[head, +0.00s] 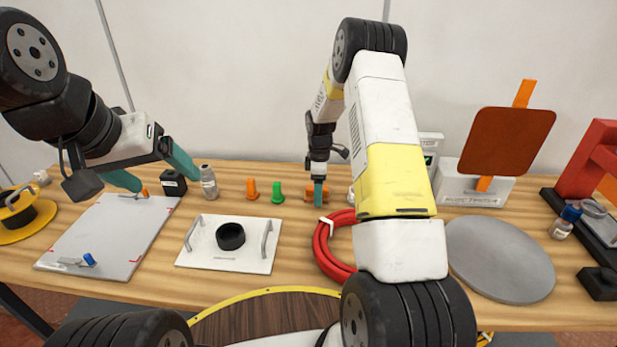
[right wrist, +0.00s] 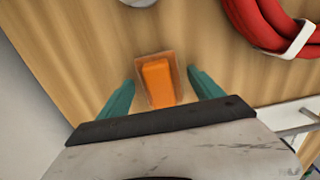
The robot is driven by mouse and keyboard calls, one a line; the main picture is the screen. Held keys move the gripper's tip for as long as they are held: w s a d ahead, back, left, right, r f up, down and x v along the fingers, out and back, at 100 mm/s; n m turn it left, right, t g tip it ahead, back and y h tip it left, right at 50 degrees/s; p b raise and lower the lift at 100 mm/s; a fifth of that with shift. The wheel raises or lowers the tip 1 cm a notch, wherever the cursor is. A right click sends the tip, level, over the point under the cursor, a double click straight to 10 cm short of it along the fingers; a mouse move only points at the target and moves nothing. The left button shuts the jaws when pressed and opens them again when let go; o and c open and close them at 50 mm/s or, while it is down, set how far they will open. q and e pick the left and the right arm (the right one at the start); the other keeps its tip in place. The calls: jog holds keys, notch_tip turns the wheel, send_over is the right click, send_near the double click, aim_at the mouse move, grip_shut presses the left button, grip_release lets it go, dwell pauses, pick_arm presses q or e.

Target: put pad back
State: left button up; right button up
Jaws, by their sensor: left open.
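No object is clearly labelled as the pad. An orange block (right wrist: 157,84) lies on a brownish, square-looking patch on the wooden table in the right wrist view. In the head view, the orange piece (head: 309,196) is partly hidden by my right gripper (head: 318,192). My right gripper (right wrist: 161,92) is open, with one teal finger on each side of the block and gaps between. My left gripper (head: 151,170) is open and empty above the far end of a white board (head: 105,240).
A red coiled cable (head: 323,250) lies close to my right gripper. Orange (head: 251,190) and green (head: 277,194) pieces, a small bottle (head: 209,182) and a black box (head: 173,184) stand left. A grey disc (head: 500,262) and a brown panel (head: 508,142) are right.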

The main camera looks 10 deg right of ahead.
jog(key=s+r+m+t, duration=0.1)
jog(key=s+r, duration=0.1)
jog(key=r, duration=0.8)
jog(key=s+r+m, duration=0.1)
jog(key=s+r, duration=0.1)
jog(key=r, duration=0.9)
jog(key=s+a+r+m+t+y, duration=0.1)
jog(key=s+a+r+m+t, duration=0.15)
jog(key=s+r+m, duration=0.5)
jog(key=s+a+r+m+t, duration=0.1)
jog(key=s+r+m, duration=0.1)
jog(key=s, duration=0.8)
jog(key=s+a+r+m+t+y, duration=0.1)
jog(key=s+r+m, duration=0.1)
jog(key=s, duration=0.9)
jog(key=shift+s+a+r+m+t, duration=0.25)
jog(key=shift+a+r+m+t, duration=0.15)
jog(key=shift+r, duration=0.1)
